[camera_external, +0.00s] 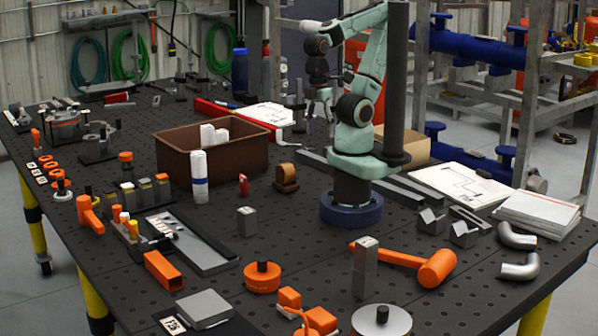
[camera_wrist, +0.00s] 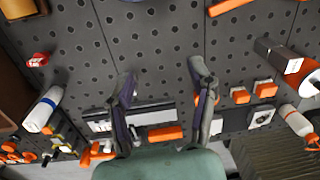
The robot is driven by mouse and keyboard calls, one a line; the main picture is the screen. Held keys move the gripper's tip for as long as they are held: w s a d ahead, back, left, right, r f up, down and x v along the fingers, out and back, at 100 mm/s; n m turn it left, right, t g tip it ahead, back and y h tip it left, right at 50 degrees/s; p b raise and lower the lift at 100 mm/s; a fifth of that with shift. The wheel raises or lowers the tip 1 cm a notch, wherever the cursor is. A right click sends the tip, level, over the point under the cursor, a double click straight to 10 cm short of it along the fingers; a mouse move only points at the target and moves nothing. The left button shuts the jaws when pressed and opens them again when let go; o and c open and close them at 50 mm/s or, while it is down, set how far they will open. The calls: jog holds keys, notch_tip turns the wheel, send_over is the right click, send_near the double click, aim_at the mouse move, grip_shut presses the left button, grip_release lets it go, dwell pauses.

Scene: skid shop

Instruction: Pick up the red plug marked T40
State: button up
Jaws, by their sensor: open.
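A small red piece with a pale label, likely the red plug (camera_external: 243,185), stands on the dark perforated table, right of the white-and-blue cylinder, in the external view. It also shows at the left in the wrist view (camera_wrist: 38,60). Its marking is too small to read. My gripper (camera_external: 321,108) hangs high over the table, beyond the plug in the external view. In the wrist view my gripper's (camera_wrist: 163,75) two dark fingers are spread wide with nothing between them. The plug lies well to the left of the fingers, clear of them.
The white-and-blue cylinder (camera_external: 199,178) and brown bin (camera_external: 170,168) stand left of the plug. A brown-orange clamp-like piece (camera_external: 286,178) stands to its right. A grey block (camera_external: 246,222) is in front. Bare table surrounds the plug's front and right sides.

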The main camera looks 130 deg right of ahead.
jog(key=o, duration=0.3)
dwell(0.4)
